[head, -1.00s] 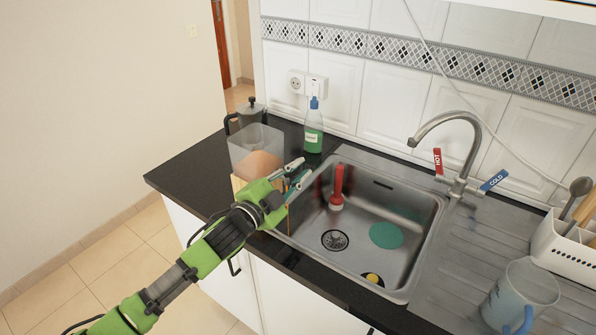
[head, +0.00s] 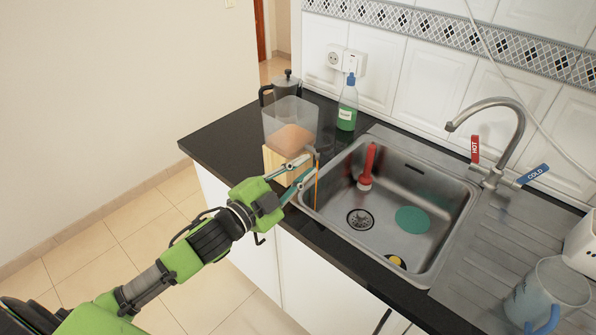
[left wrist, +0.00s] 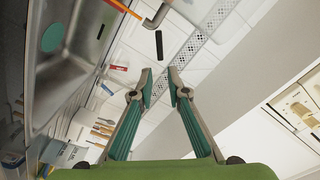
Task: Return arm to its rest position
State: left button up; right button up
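My left arm reaches in from the lower left in the head view. Its green left gripper (head: 310,166) is in front of the counter's front edge, beside the near left corner of the sink. Its two fingers are apart with nothing between them, as the left wrist view (left wrist: 160,74) also shows. A thin orange stick (head: 317,186) stands just past the fingertips in the head view; I cannot tell if they touch. My right gripper is not in view.
A jug (head: 545,292) is at right. Floor at left is clear.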

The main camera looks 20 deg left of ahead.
pick_arm(q)
jog(key=shift+s+a, duration=0.25)
jog(key=shift+s, duration=0.45)
